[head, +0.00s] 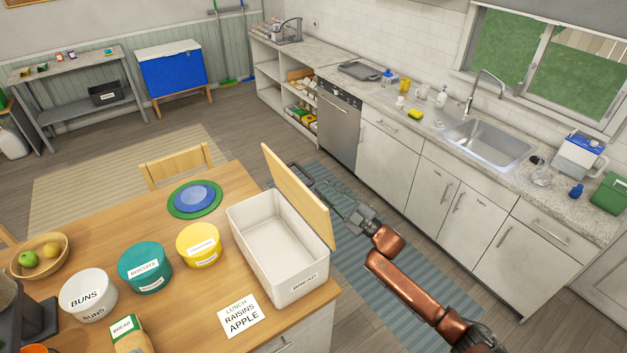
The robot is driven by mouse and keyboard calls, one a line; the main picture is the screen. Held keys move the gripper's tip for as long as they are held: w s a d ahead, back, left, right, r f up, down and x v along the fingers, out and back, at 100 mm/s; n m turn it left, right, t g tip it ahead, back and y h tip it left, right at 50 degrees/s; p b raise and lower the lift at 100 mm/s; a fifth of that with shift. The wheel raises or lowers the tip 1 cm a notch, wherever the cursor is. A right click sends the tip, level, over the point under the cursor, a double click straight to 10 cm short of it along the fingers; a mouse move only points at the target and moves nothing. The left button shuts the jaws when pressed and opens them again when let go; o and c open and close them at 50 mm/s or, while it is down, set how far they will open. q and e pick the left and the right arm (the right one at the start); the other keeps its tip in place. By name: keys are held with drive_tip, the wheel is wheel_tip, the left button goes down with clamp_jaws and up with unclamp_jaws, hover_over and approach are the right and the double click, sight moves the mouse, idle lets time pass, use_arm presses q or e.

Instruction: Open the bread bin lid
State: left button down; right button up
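The white bread bin (250,240), labelled "BREAD", stands on the wooden table near its right edge. Its wooden lid (297,193) is raised along the bin's right side, tilted up and slightly outward. The bin's inside shows and looks empty. My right gripper (318,184) is just beyond the lid, on its outer side. The lid's edge overlaps part of the gripper, so I cannot tell whether it touches the lid or how far its fingers are apart. My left gripper is not in view.
On the table are a "LUNCH RAISINS APPLE" card (240,315), a yellow canister (199,246), a teal canister (145,267), a white "BUNS" canister (88,294), plates (195,198) and a fruit bowl (40,257). A chair (176,165) stands behind. The counter (400,128) is across the aisle.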

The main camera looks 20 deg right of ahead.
drive_tip(key=shift+v, duration=1.1)
